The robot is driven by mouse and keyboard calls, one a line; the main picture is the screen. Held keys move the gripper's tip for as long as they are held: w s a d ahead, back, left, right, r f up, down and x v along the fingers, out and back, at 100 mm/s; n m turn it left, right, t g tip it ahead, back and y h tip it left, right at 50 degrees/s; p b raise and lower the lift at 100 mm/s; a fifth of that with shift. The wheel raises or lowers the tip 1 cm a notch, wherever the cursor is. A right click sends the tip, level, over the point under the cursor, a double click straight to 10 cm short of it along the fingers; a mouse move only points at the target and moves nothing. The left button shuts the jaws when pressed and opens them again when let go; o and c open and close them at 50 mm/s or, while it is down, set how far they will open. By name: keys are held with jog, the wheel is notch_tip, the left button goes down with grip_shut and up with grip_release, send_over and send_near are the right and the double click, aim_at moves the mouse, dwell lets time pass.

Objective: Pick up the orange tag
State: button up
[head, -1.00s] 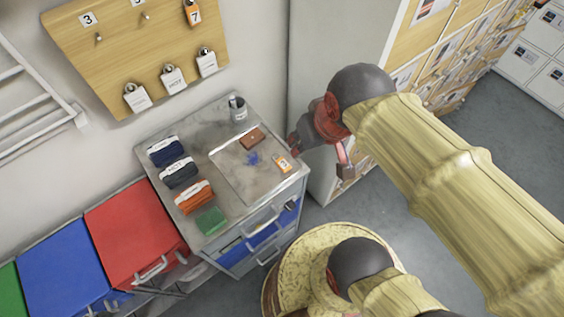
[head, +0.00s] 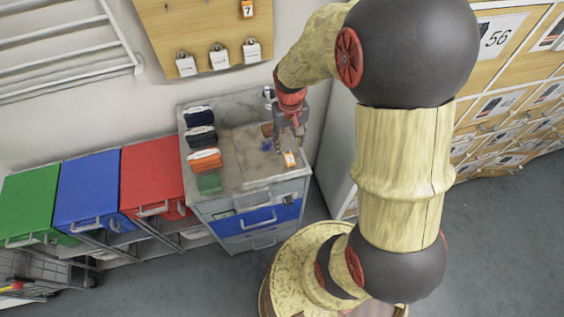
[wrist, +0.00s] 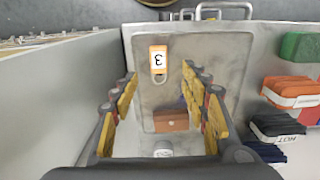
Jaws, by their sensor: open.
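The orange tag (head: 290,159) lies on a grey mat (head: 246,172) near the front right of the cabinet top. It has a white face with a 3. In the wrist view the orange tag (wrist: 158,60) is ahead of my fingertips, between their lines, with a metal ring at its lower end. My gripper (head: 288,146) is open and empty above the mat. In the wrist view the fingers of my gripper (wrist: 162,82) stand wide apart on either side, not touching the tag.
A brown wallet (wrist: 171,121) and a blue patch lie on the mat. A grey mug (wrist: 163,153) stands behind. Navy, dark, orange (head: 205,160) and green (head: 208,183) folded stacks line the left side. A tall cabinet wall (wrist: 60,90) stands close beside my gripper.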

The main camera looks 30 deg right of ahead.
aim_at(289, 158)
jog(key=shift+f, duration=0.4)
notch_tip(289, 158, down, 7)
jog(key=shift+d+b, duration=0.15)
jog(key=shift+b, duration=0.6)
jog(key=shift+c, duration=1.4)
jog(key=c, duration=0.7)
jog(key=shift+c, duration=0.2)
jog(key=shift+r, duration=0.1)
